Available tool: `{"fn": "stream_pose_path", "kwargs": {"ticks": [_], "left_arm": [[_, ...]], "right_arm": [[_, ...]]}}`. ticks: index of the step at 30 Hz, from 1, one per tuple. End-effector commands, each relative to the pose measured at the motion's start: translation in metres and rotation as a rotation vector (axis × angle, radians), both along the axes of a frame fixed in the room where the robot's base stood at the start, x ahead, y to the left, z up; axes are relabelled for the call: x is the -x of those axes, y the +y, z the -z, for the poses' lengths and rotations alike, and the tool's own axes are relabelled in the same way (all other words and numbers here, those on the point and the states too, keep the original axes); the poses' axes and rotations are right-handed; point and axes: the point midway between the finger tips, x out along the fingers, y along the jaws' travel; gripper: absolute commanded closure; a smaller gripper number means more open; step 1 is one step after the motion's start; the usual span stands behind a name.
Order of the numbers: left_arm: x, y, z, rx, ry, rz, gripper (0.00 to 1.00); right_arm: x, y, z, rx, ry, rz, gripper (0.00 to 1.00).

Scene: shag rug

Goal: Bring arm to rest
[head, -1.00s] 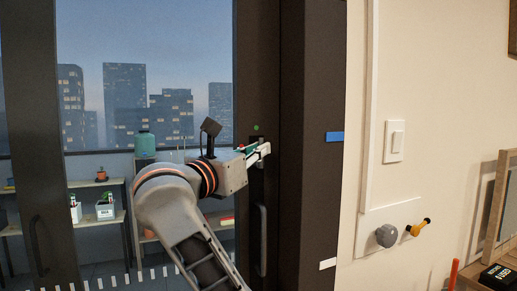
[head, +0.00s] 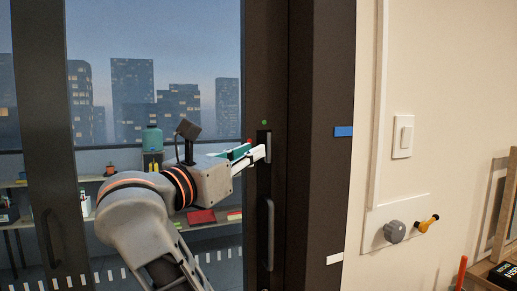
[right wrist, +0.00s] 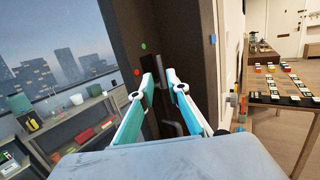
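My right gripper (head: 257,156) is in front of the dark door frame, level with a small lock plate (head: 264,141). Its pale and teal fingers point to the right in the head view. In the right wrist view the two fingers of this gripper (right wrist: 160,78) stand apart with nothing between them. Whether the tips touch the plate cannot be told. My left gripper is not in view.
A door handle (head: 268,235) stands below the gripper on the dark frame. Shelves (right wrist: 75,135) show behind the glass. A table (right wrist: 275,92) stands at right.

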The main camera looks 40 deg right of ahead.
Motion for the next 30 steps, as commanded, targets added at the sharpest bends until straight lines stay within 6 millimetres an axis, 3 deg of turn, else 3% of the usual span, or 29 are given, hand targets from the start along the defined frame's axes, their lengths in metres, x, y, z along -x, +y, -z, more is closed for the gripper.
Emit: {"fn": "stream_pose_path", "kwargs": {"ticks": [6,22,26,30], "left_arm": [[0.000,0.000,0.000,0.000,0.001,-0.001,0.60],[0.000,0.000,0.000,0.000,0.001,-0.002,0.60],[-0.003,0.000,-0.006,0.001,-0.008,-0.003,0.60],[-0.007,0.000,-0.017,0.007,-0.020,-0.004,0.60]], "right_arm": [[0.004,0.010,0.001,0.000,0.000,0.001,0.84],[0.005,0.008,0.002,0.014,0.008,0.012,0.84],[0.014,0.000,0.008,0.107,0.063,0.087,0.84],[0.030,-0.006,0.016,0.332,0.192,0.230,0.84]]}}
